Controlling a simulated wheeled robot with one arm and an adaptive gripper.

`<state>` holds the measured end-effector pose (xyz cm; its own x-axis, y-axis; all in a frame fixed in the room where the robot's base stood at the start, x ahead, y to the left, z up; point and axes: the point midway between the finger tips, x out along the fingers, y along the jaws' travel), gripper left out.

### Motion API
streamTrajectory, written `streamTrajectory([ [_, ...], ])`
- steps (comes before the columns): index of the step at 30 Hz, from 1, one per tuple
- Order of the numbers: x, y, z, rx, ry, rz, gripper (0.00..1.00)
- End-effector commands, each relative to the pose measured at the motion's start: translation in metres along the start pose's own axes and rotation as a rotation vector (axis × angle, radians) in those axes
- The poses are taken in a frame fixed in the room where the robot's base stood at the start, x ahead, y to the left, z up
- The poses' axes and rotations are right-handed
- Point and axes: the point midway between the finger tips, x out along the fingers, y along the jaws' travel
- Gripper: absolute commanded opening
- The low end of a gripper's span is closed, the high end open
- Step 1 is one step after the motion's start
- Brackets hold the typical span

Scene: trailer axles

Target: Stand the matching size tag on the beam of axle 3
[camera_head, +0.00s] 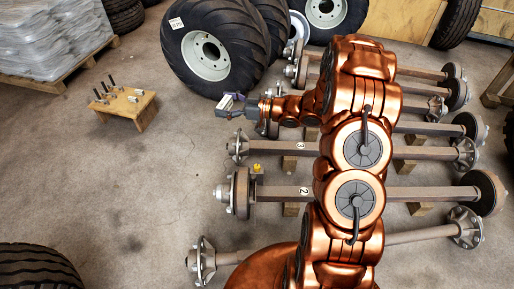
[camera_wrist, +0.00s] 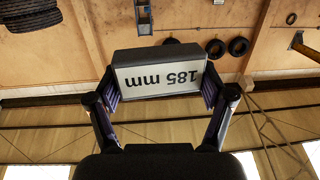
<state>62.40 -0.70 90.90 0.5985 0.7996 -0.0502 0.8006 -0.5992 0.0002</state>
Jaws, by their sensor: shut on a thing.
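In the wrist view, my gripper (camera_wrist: 160,95) is shut on a size tag (camera_wrist: 158,80), a dark block with a white face reading "185 mm", upside down in that picture. In the head view, my gripper (camera_head: 238,104) points left, with the tag (camera_head: 226,103) at its tip, small and hard to make out. Axle 3 (camera_head: 270,152), marked "3", lies crosswise below the gripper in the picture. Its beam is partly hidden by my copper arm. Its left end carries a hub flange. The gripper and tag appear apart from the beam.
Axle 2 (camera_head: 285,191), with a small yellow item (camera_head: 257,167) near its left drum, lies nearer. Other axles (camera_head: 430,128) lie beyond. A small wooden stand (camera_head: 125,105) with several dark upright pieces stands left. A large tyre (camera_head: 212,45) is behind.

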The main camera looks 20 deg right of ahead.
Motion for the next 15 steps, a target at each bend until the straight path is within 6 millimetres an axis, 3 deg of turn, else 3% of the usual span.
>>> streamTrajectory([
  [5,0.002,0.048,0.057,0.002,0.002,0.085,0.44],
  [15,-0.001,0.165,0.167,0.013,0.002,0.313,0.44],
])
